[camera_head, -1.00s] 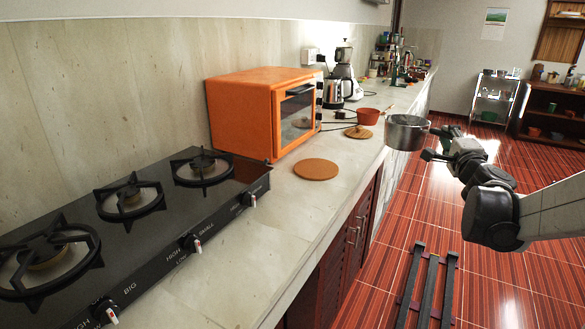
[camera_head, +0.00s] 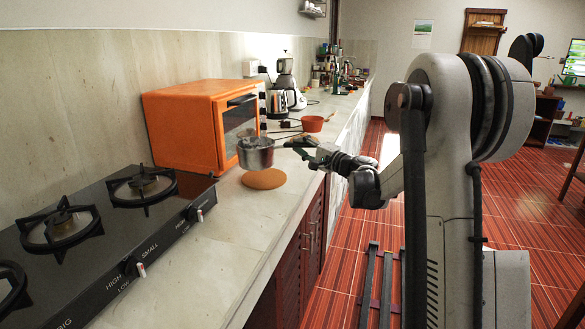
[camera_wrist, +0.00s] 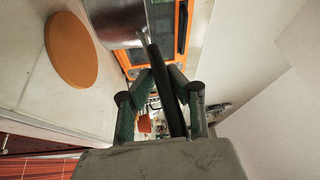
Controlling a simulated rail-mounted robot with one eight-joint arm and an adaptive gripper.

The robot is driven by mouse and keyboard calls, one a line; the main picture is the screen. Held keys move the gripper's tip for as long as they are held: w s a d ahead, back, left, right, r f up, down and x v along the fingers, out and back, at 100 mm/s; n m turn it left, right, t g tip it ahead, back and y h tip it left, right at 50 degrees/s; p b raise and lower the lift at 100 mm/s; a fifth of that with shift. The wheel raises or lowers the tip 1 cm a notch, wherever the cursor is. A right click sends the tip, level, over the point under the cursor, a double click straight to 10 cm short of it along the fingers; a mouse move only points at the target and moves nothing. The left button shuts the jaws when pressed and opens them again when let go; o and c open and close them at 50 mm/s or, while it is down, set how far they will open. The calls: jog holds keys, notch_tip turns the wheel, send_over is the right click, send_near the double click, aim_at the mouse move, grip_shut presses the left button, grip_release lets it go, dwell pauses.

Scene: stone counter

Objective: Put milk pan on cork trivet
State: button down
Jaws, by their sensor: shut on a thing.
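The steel milk pan (camera_head: 256,154) is held upright above the counter, over the round cork trivet (camera_head: 264,181). In the head view its base overlaps the trivet's far part. My gripper (camera_head: 303,148) is shut on the pan's dark handle, to the right of the pan. In the wrist view the pan's side (camera_wrist: 112,22) shows at the top. The handle (camera_wrist: 169,92) runs between the fingers of my gripper (camera_wrist: 160,78). The trivet (camera_wrist: 70,48) appears bare and apart from the pan there.
An orange oven (camera_head: 200,125) stands close behind and left of the pan. A black gas stove (camera_head: 105,230) is at the front left. The counter (camera_head: 215,250) before the trivet is clear.

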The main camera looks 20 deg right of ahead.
jog(key=w+d+f, duration=0.1)
jog(key=w+f, duration=0.1)
jog(key=f, duration=0.1)
jog(key=w+d+f+b, duration=0.1)
jog(key=w+d+f, duration=0.1)
jog(key=f, duration=0.1)
jog(key=w+d+f+b, duration=0.1)
jog(key=w+f, duration=0.2)
jog(key=shift+d, duration=0.4)
jog(key=c, duration=1.7)
grip_release()
jog(key=shift+s, duration=0.1)
